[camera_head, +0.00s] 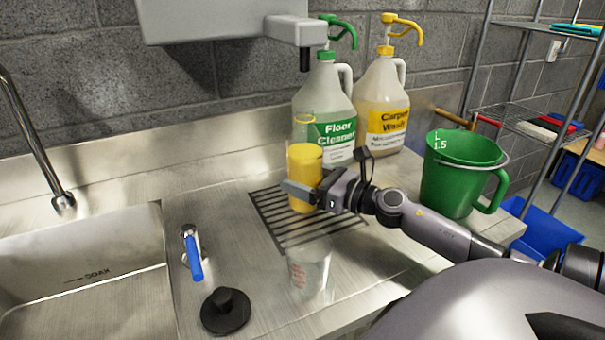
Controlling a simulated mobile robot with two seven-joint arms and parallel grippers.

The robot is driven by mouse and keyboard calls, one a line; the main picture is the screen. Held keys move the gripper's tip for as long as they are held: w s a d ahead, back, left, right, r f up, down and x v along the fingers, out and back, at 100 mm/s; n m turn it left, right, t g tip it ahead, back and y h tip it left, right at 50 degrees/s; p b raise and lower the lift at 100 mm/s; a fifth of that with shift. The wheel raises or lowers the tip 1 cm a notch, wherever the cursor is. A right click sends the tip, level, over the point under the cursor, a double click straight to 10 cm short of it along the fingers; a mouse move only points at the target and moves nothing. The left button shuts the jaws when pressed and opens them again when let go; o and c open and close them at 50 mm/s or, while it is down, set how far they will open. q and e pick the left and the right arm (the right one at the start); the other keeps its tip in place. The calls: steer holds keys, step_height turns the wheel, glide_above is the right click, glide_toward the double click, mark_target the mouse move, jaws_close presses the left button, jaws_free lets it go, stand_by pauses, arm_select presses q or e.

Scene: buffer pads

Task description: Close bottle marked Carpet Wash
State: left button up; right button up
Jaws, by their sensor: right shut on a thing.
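The Carpet Wash bottle (370,86) is a pale jug with a yellow label, standing upright at the back against the wall. A yellow pump top (386,48) sits at its neck, with its spout pointing right. I cannot tell how tightly it is seated. My right gripper (302,192) is in front of the bottles, shut on a yellow cylindrical container (304,162) over the drain grate. Whether the container touches the grate is unclear. My left gripper is not in view.
The Floor Cleaner bottle (325,90) with a green pump stands left of Carpet Wash. A green bucket (450,190) is at right. A clear cup (308,270), black stopper (225,310) and blue-handled tap (193,255) are in front. The sink (90,250) is left.

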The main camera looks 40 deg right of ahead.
mark_target(321, 168)
steer(key=shift+r, duration=0.25)
